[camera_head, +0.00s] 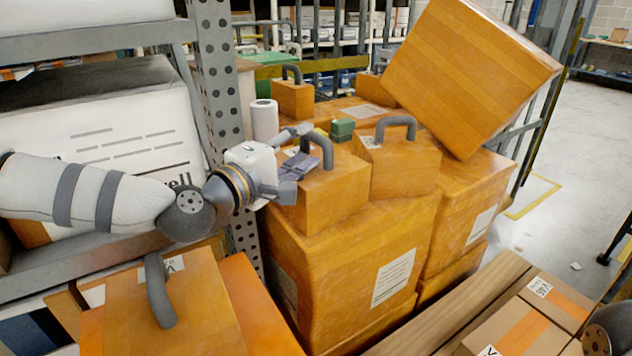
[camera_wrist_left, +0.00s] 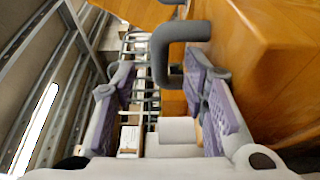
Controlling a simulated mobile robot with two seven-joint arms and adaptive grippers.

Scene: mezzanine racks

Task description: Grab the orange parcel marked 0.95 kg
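Several orange parcels with grey handles are in the head view. One parcel (camera_head: 335,196) stands at the front of the stack, by my left gripper. Another (camera_head: 402,168) stands just right of it, one (camera_head: 292,97) stands farther back, and one (camera_head: 195,305) is at lower left. I cannot read a 0.95 kg mark on any. My left gripper (camera_head: 303,152) is open at the front parcel's handle (camera_head: 327,150). In the left wrist view, the grey handle (camera_wrist_left: 162,62) shows between the spread fingers with purple pads. My right gripper is not in view.
Large orange boxes (camera_head: 345,258) carry the parcels. A big tilted box (camera_head: 468,68) leans at upper right. A perforated rack post (camera_head: 217,75) stands close behind my left arm. A white cylinder (camera_head: 264,120) and green block (camera_head: 342,130) sit nearby. Open floor (camera_head: 590,150) lies right.

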